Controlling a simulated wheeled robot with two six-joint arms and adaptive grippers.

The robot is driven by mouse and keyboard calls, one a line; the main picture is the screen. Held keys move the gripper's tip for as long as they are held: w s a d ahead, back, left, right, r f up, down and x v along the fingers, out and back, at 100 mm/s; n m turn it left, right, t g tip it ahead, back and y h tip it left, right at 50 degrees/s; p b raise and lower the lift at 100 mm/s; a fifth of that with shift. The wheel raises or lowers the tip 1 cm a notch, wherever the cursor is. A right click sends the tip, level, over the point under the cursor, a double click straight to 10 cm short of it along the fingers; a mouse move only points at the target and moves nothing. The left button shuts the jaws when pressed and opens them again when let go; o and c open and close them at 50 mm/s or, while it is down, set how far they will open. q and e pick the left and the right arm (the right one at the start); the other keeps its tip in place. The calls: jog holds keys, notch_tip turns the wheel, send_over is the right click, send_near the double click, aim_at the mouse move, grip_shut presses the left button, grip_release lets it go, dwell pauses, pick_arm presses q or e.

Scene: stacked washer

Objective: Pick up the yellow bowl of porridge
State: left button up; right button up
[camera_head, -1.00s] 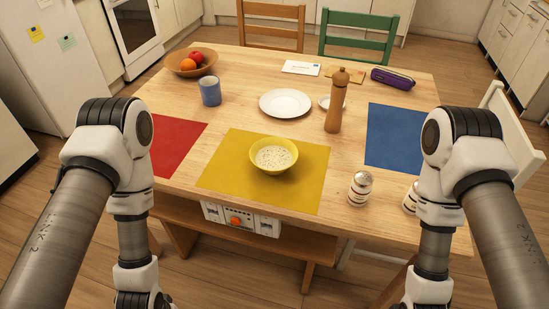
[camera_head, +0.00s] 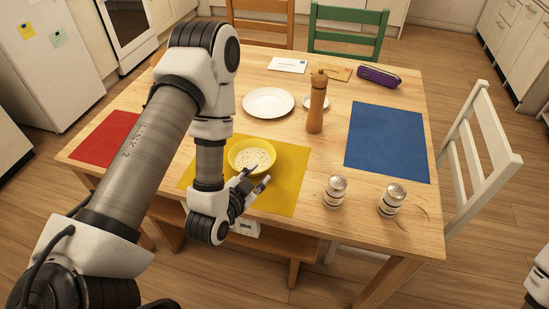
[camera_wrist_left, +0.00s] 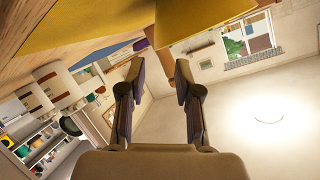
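The yellow bowl of porridge (camera_head: 252,156) sits upright on the yellow placemat (camera_head: 287,190) near the table's front edge. My left gripper (camera_head: 258,178) is at the bowl's near right side, low by the rim, its two fingers apart. In the left wrist view the open fingers (camera_wrist_left: 160,68) have nothing between them. The bowl's yellow side (camera_wrist_left: 188,18) shows beyond them at the top, beside the placemat (camera_wrist_left: 80,28). Whether a finger touches the bowl I cannot tell. My right gripper is out of view.
Two shakers (camera_head: 335,192) (camera_head: 392,200) stand to the right of the placemat. A pepper mill (camera_head: 316,105) and a white plate (camera_head: 268,102) are behind the bowl. The blue placemat (camera_head: 388,140) is bare. My left arm hides part of the table's left side.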

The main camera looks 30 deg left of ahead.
aim_at(253, 161)
pick_arm(q)
jog(key=shift+w+a+f+b, duration=0.1)
jog(key=shift+w+f+b, duration=0.35)
jog(key=shift+w, duration=0.1)
jog(key=shift+w+r, duration=0.1)
jog(key=shift+r, duration=0.1)
jog(key=p+x, duration=0.1)
jog(key=x, duration=0.4)
grip_shut()
